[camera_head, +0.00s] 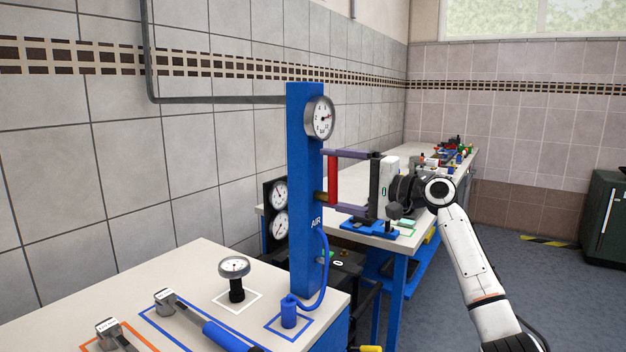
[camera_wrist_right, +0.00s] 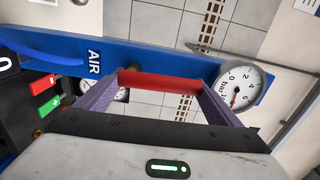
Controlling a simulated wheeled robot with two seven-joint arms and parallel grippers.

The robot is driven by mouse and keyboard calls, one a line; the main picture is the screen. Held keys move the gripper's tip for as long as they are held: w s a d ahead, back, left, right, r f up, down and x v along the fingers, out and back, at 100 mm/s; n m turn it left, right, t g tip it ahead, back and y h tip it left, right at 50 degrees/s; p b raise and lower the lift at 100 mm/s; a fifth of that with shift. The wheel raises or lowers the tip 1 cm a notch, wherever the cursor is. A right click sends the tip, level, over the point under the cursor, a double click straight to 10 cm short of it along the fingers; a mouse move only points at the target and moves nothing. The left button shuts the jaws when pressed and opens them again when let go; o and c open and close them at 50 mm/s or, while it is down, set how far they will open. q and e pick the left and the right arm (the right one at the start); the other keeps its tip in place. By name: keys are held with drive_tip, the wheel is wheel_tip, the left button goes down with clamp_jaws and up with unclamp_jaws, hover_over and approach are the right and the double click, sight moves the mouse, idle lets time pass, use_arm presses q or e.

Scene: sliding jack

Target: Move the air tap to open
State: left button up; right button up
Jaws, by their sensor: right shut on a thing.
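The air tap's red handle (camera_head: 333,172) stands upright in the head view, at the side of a blue post (camera_head: 304,150) marked AIR. It also shows as a red bar in the right wrist view (camera_wrist_right: 160,80), lying across between the two purple fingers. My right gripper (camera_head: 329,181) is shut on the red handle, one finger at its top end and one at its bottom end. A round bar gauge (camera_head: 319,118) sits on the post above the handle. It also shows in the right wrist view (camera_wrist_right: 238,88). My left gripper is not in view.
Two more gauges (camera_head: 280,208) stand behind the post. A second bench (camera_head: 345,180) with small parts runs along the wall.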

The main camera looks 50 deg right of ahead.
drive_tip(key=shift+d+m, duration=0.1)
drive_tip(key=shift+m, duration=0.3)
drive_tip(key=o, duration=1.4)
drive_tip(key=shift+c, duration=0.2)
drive_tip(key=shift+s, duration=0.1)
drive_tip(key=s+d+b, duration=0.1)
drive_tip(key=s+b, duration=0.1)
drive_tip(key=s, duration=0.8)
drive_tip(key=shift+s+d, duration=0.1)
drive_tip(key=shift+d, duration=0.05)
